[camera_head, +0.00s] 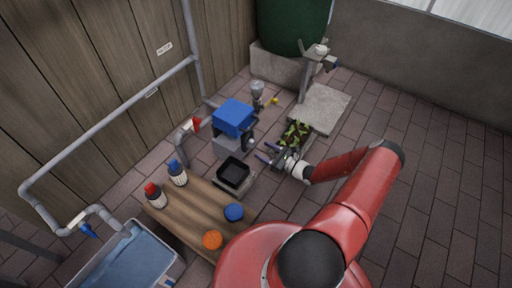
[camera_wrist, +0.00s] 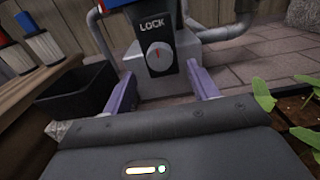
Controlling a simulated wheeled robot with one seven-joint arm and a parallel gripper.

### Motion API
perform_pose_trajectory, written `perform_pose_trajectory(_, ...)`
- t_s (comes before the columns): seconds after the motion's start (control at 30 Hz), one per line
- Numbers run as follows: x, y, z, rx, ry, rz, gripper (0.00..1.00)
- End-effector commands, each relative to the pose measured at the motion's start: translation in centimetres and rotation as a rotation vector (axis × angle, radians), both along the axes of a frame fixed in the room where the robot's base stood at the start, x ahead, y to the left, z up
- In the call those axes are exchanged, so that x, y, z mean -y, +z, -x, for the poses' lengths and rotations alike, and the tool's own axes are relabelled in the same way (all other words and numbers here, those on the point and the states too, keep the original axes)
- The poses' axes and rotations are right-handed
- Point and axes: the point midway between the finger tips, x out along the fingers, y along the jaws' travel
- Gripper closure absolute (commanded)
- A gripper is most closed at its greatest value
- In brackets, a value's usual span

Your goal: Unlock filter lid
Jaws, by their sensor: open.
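The filter is a grey box (camera_head: 228,146) with a blue lid (camera_head: 234,116), standing on the paving near the wooden wall. In the wrist view its black front panel bears the word LOCK above a round grey knob (camera_wrist: 159,57). A red mark on the knob points roughly up towards LOCK. Only a strip of the lid shows at the top of the wrist view. My gripper (camera_wrist: 164,88) is open and empty, its purple fingers apart on either side of the knob in the picture, pointing at the panel. The knob appears beyond the fingertips, not touched. My gripper (camera_head: 266,153) is right of the filter.
A black open tray (camera_head: 234,173) sits close left of my gripper. A leafy planter (camera_head: 296,135) lies close on the right. Grey pipes (camera_head: 187,125) run behind the filter.

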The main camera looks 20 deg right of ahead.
Motion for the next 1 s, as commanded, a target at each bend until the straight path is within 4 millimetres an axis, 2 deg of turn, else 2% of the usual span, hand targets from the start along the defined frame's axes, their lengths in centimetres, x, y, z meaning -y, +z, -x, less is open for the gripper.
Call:
perform_pose_trajectory(0.1, -1.2, -0.1, -1.7, 0.001, 0.002, -0.001, 0.41)
perform_pose_trajectory(0.3, -2.3, -0.1, -3.4, 0.0, 0.001, 0.0, 0.41)
perform_pose_trajectory(0.63, -2.5, 0.0, -3.8, 0.0, 0.001, 0.001, 0.41)
perform_pose_trajectory(0.9, -2.5, 0.0, -3.7, 0.0, 0.002, 0.001, 0.77)
perform_pose_trajectory(1.0, -2.5, 0.0, -3.7, 0.0, 0.002, 0.001, 0.86)
